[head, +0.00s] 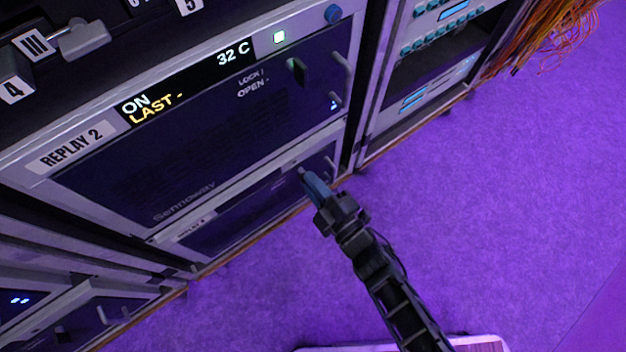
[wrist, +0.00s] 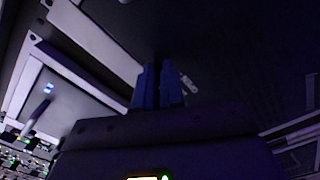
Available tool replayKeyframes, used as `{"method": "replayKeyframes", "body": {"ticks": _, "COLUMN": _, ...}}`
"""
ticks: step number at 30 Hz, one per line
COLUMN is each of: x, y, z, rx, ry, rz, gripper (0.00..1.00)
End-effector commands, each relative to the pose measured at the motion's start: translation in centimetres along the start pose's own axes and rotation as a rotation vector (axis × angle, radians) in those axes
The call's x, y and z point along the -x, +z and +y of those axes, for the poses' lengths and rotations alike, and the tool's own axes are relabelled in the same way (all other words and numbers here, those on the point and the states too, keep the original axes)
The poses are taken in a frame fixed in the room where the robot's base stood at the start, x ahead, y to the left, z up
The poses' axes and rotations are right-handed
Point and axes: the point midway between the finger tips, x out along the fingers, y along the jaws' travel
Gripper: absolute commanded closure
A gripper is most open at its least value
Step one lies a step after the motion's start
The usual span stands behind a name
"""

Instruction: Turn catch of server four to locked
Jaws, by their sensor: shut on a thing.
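The lower server (head: 235,225) sits under the replay 2 unit, close to the floor. Its small label (head: 190,228) is too blurred to read surely. My gripper (head: 306,178) reaches its front panel near the right end, with blue fingers shut on the catch. The catch itself is hidden between the fingers, so its angle cannot be told. In the wrist view the blue fingers (wrist: 158,86) are close together against a dark panel. A small pale mark (wrist: 189,83) shows just right of them.
The replay 2 unit (head: 215,120) above has its own dark catch (head: 296,70) with lock and open marks, and a protruding handle (head: 338,94). Another rack (head: 425,65) stands to the right, with orange cables (head: 550,40) beyond. The purple floor (head: 520,190) is clear.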

Motion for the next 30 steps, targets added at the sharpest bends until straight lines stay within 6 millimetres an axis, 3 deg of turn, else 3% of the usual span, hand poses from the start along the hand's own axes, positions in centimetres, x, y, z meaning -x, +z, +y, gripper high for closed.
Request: {"method": "replayKeyframes", "body": {"ticks": 30, "x": 0.08, "y": 0.05, "z": -0.06, "rx": -0.903, "ry": -0.001, "rz": -0.004, "gripper": 1.0}}
